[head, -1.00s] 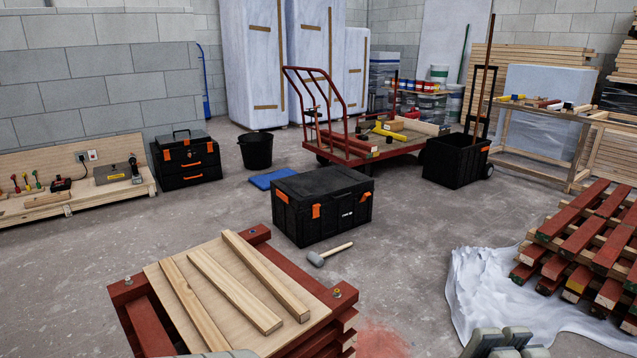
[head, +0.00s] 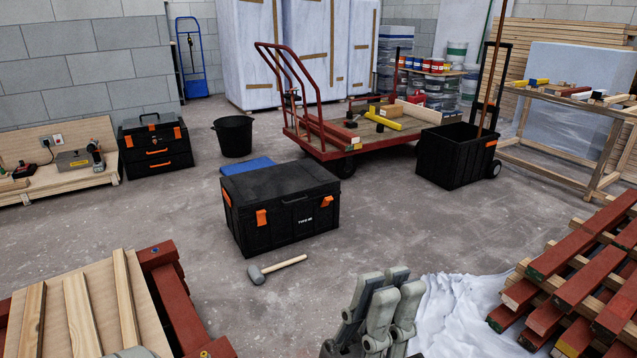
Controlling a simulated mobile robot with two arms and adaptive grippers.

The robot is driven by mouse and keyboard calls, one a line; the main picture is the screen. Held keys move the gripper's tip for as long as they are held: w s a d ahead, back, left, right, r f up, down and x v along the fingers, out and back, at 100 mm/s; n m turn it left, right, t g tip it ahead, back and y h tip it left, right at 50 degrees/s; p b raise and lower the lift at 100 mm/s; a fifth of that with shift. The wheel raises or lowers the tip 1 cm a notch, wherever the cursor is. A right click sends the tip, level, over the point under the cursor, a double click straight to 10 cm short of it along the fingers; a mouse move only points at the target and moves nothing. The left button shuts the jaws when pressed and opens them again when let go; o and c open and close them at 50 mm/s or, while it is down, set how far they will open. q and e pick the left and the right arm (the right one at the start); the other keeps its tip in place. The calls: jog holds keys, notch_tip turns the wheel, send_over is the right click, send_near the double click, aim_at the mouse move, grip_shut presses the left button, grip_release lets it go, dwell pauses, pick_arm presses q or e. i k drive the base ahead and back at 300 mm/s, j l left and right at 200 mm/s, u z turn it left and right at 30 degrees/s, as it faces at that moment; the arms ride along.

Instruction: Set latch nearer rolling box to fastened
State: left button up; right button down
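A black toolbox (head: 285,232) with a closed lid stands on the floor in mid view. The latch nearer the rolling box is the small orange front latch (head: 327,201) at its right; it looks tilted, but its exact setting is too small to tell. A second orange front latch (head: 262,217) sits to its left. The black rolling box (head: 450,160), with wheels and a tall handle, stands behind and to the right.
A mallet (head: 277,269) lies on the floor before the toolbox. A red-framed stack with battens (head: 80,310) fills the lower left. White sheeting (head: 455,310) and stacked red battens (head: 570,285) are at right. A red cart (head: 375,145) stands behind. Floor right of the toolbox is clear.

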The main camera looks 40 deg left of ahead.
aim_at(326, 200)
jog(key=i+j+u, duration=0.15)
jog(key=i+u, duration=0.3)
jog(key=i, duration=0.15)
jog(key=i+u, duration=0.45)
jog(key=i, duration=0.2)
jog(key=i+l+u, duration=0.4)
jog(key=i, duration=0.15)
jog(key=i+j+u, duration=0.15)
jog(key=i+j, duration=0.25)
jog(key=i+j+u, duration=0.2)
jog(key=i+j, duration=0.15)
jog(key=i, duration=0.25)
jog(key=i+j+u, duration=0.15)
jog(key=i+j, duration=0.15)
jog(key=i, duration=0.2)
